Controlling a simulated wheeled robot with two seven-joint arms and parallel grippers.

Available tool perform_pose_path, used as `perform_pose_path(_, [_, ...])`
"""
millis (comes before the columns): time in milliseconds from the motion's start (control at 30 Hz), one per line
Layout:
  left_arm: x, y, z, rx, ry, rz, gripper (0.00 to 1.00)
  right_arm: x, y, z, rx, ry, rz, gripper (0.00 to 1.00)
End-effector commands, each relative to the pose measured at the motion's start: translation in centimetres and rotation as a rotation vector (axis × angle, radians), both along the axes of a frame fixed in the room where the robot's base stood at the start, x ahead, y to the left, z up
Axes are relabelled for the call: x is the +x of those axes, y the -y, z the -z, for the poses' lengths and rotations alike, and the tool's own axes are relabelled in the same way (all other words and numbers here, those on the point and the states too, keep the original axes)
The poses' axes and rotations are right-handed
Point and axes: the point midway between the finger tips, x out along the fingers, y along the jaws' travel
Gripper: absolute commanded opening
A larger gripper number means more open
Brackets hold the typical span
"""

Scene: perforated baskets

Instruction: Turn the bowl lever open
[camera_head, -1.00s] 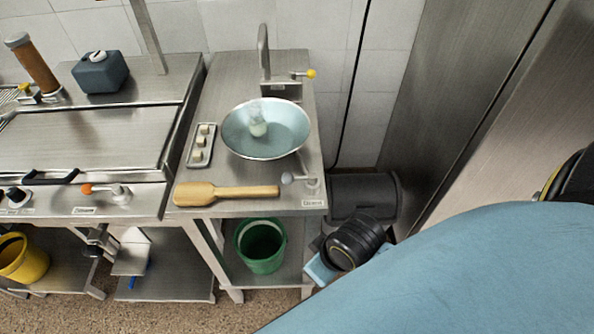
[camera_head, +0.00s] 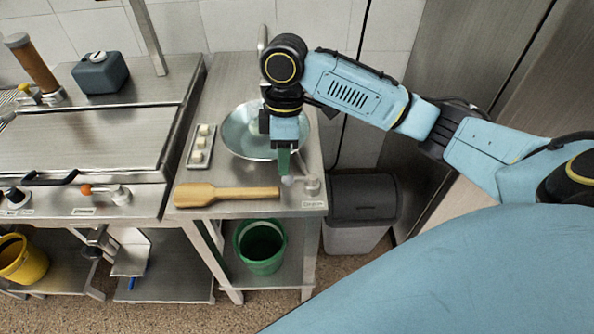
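A lever with a grey ball knob (camera_head: 288,180) and a metal base (camera_head: 312,186) sits at the front right of the steel counter, by a small label. Its arm points left from the base. A wide pale blue bowl (camera_head: 237,135) is set in the counter behind it, partly hidden by my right arm. My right gripper (camera_head: 284,166) points down over the bowl's front edge, its tip just behind and above the knob. Whether it touches the knob, and whether its fingers are apart, I cannot tell. My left gripper is not in view.
A wooden paddle (camera_head: 225,195) lies along the counter's front, left of the lever. A small tray with pale pieces (camera_head: 193,158) is left of the bowl. A green bucket (camera_head: 242,248) is below and a grey bin (camera_head: 361,198) stands right of the counter.

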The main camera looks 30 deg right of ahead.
Motion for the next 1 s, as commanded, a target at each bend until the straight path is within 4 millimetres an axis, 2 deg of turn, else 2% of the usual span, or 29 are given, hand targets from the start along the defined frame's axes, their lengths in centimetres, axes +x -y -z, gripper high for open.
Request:
perform_pose_path(33, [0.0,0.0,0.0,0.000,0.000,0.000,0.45,0.8,1.3,-1.6,-0.015,-0.010,0.003,0.36])
perform_pose_path(100, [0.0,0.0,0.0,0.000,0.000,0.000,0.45,1.3,2.5,-3.1,-0.020,-0.030,0.004,0.36])
perform_pose_path(200, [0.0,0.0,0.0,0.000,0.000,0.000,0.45,1.7,3.7,-4.8,-0.022,-0.051,0.009,0.36])
perform_pose_path(367, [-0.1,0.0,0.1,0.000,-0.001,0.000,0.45,1.8,4.4,-5.3,-0.020,-0.067,0.009,0.36])
perform_pose_path(467, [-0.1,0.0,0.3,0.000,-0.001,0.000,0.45,1.6,4.3,-4.3,-0.019,-0.069,0.009,0.36])
perform_pose_path(800, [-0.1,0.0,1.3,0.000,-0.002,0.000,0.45,0.4,3.6,2.6,-0.021,-0.069,0.010,0.36])
perform_pose_path(1000, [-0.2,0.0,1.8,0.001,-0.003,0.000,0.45,-0.1,3.2,5.8,-0.020,-0.066,0.009,0.36])
